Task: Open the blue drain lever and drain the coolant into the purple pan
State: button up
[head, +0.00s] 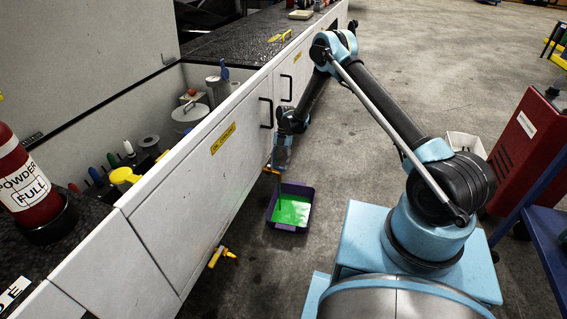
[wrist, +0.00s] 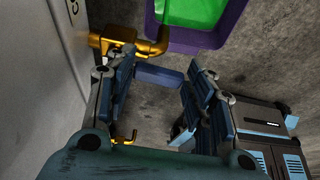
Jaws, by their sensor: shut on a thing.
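The purple pan (head: 271,218) stands on the floor beside the white cabinet, below the brass drain valve (head: 270,171). Bright green coolant (head: 292,210) covers its bottom, and a thin green streak shows at its left side under the valve. In the wrist view the pan's rim (wrist: 232,22) and the valve (wrist: 128,38) are at the top. The blue drain lever (wrist: 160,77) spans between the fingers of my gripper (wrist: 160,92), which is shut on it. In the head view my gripper (head: 281,157) is at the valve and partly hides the lever.
A second yellow valve (head: 222,256) sticks out of the cabinet (head: 195,190) nearer to me. A red fire extinguisher (head: 25,180) stands on the left. A red cabinet (head: 528,150) and a white bin (head: 465,145) stand at right. The floor around the pan is clear.

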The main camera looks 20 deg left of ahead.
jog(key=shift+a, duration=0.25)
jog(key=o, duration=1.5)
jog(key=shift+d, duration=0.1)
jog(key=shift+w, duration=0.1)
jog(key=shift+d, duration=0.1)
jog(key=v, duration=1.1)
jog(key=shift+w+r, duration=0.15)
jog(key=shift+r, duration=0.25)
